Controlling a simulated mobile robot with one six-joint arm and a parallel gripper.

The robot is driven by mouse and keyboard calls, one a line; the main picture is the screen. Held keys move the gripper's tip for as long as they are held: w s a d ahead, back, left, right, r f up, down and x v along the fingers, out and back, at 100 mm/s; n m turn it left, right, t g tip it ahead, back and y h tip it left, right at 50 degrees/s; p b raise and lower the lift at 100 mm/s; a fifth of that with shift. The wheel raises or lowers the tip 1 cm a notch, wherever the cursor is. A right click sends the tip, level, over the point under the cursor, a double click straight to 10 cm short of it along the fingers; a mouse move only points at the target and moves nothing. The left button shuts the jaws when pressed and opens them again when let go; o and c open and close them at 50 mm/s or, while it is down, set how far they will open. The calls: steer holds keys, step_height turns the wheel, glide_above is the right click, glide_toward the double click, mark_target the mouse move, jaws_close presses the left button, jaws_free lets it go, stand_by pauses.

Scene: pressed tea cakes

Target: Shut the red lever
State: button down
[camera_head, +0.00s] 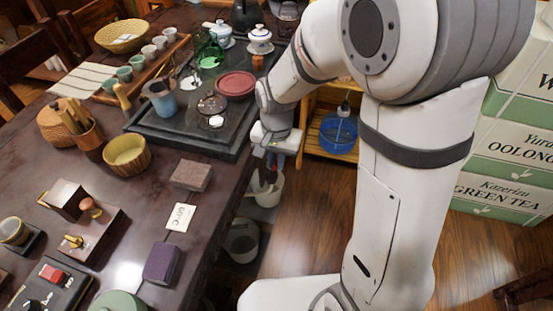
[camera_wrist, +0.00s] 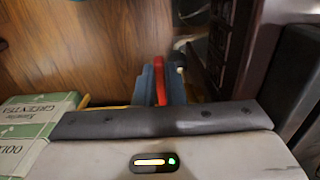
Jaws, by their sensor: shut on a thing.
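The red lever (camera_wrist: 160,78) shows in the wrist view as a narrow upright red strip between my two blue-grey fingers. My gripper (camera_wrist: 161,88) is shut on it. In the head view my gripper (camera_head: 270,164) points down beside the right edge of the dark table, below its top. Only a small bit of red shows there by the fingers. What the lever is mounted on is hidden by my fingers and wrist, and I cannot tell its angle.
A white bucket (camera_head: 267,192) stands under my gripper, with another white pot (camera_head: 242,240) nearer. The table (camera_head: 215,215) and its black tea tray (camera_head: 225,143) lie to the left. Green-and-white tea boxes (camera_head: 510,150) stand at right.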

steer(key=f+t+b, duration=0.1)
steer(key=b, duration=0.1)
steer(key=shift+s+a+f+h+b, duration=0.1)
steer(key=shift+s+f+h+b, duration=0.1)
steer(key=shift+h+b, duration=0.1)
steer(key=t+b, duration=0.1)
steer(key=b, duration=0.1)
steer(key=shift+s+t+b, duration=0.15)
steer(key=shift+t+b, duration=0.25)
steer(key=c, duration=1.5)
jaws_free()
steer(key=shift+r, duration=0.1)
steer(key=p+v, duration=0.2)
steer(key=v, duration=0.5)
steer(key=shift+a+r, duration=0.2)
steer(key=shift+r, duration=0.15)
